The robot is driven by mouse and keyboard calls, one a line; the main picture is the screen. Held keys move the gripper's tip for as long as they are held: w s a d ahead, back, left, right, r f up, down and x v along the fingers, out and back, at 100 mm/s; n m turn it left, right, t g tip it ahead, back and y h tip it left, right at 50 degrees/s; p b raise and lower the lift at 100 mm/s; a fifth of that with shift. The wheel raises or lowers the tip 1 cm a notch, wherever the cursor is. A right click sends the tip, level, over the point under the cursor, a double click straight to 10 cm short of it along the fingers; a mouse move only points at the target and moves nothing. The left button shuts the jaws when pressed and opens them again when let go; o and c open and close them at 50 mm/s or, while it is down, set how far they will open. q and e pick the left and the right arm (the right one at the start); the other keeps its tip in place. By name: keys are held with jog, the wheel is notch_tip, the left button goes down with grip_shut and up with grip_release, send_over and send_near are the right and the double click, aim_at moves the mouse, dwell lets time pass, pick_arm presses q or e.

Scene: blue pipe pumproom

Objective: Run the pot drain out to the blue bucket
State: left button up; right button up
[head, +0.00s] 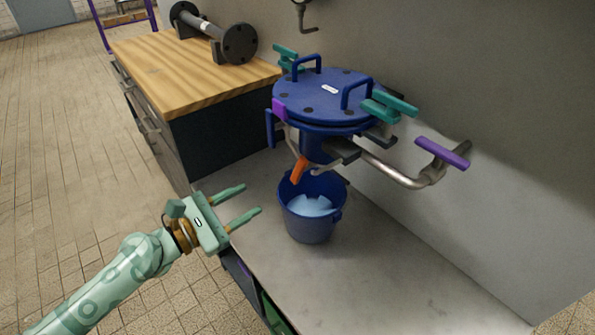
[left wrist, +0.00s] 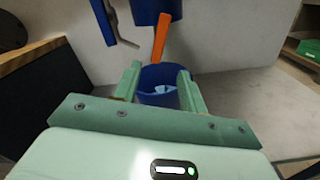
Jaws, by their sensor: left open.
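The blue pot (head: 325,100) is a lidded vessel mounted above a low grey ledge. Its orange drain lever (head: 299,170) hangs below the body, slanting downward; in the left wrist view the lever (left wrist: 161,38) shows ahead, above the fingers. The blue bucket (head: 309,228) stands upright on the ledge below the drain, with something pale blue inside. The bucket also shows between the fingers in the left wrist view (left wrist: 151,73). My left gripper (head: 251,199) is open and empty, left of the bucket and short of the lever. The drain's outlet is not clearly visible.
A wooden-topped bench (head: 190,65) stands at the left, bearing a dark flanged pipe (head: 212,32). A metal pipe (head: 400,175) with a purple handle (head: 441,152) juts out right of the pot. Teal clamps (head: 390,106) stick out from the lid. The ledge right of the bucket is clear.

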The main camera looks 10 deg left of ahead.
aim_at(296, 173)
pick_arm(q)
jog(key=x, duration=1.4)
jog(key=shift+w+d+f+b, duration=0.1)
jog(key=shift+w+d+b, duration=0.15)
jog(key=shift+b, duration=0.1)
jog(key=shift+a, duration=0.1)
grip_shut()
